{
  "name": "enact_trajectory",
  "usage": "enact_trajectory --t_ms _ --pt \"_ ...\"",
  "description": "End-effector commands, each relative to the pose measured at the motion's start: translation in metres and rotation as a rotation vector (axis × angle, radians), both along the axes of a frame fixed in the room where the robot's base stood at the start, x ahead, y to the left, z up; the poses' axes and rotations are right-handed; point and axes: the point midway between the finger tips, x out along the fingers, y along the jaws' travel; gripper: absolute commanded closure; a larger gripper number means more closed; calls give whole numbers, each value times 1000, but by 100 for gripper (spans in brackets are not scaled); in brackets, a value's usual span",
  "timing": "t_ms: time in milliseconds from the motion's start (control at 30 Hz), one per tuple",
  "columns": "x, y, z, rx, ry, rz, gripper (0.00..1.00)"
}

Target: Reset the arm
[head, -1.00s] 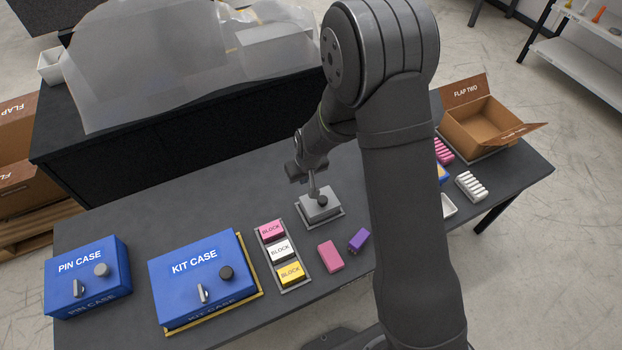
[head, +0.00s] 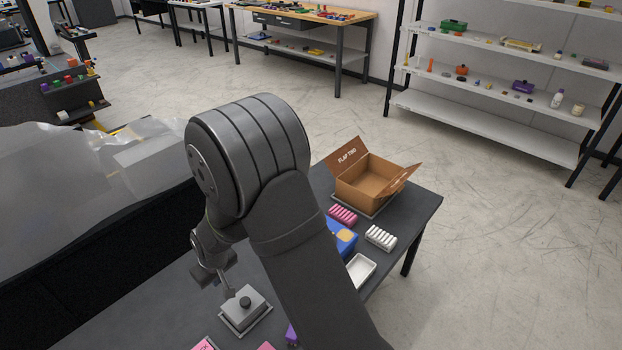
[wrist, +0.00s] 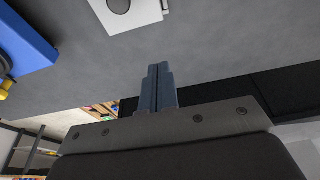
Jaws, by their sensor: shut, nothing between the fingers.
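My gripper (head: 229,292) hangs above the dark table (head: 165,305), beside a grey block with a dark knob (head: 245,309) on a small tray. In the wrist view, the fingers of my gripper (wrist: 158,70) are closed together with nothing between them. The grey block's pale top (wrist: 122,10) shows at the upper edge of that view, apart from the fingers. In the head view my arm crosses the middle and hides part of the table.
An open cardboard box (head: 366,184) stands at the table's far right end. Pink pieces (head: 342,215), white pieces (head: 380,237), a blue case (head: 343,237) and an empty white tray (head: 360,270) lie nearer. Clear plastic sheeting (head: 60,185) covers the bed at left.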

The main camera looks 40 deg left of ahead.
Motion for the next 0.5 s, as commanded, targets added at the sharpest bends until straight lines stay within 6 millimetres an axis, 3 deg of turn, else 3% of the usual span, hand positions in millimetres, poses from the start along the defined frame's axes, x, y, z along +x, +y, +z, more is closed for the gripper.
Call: enact_trajectory --t_ms 300,500 --pt "0 -1 -49 -3 0 1 100" --pt "0 -1 -71 -3 0 0 100"
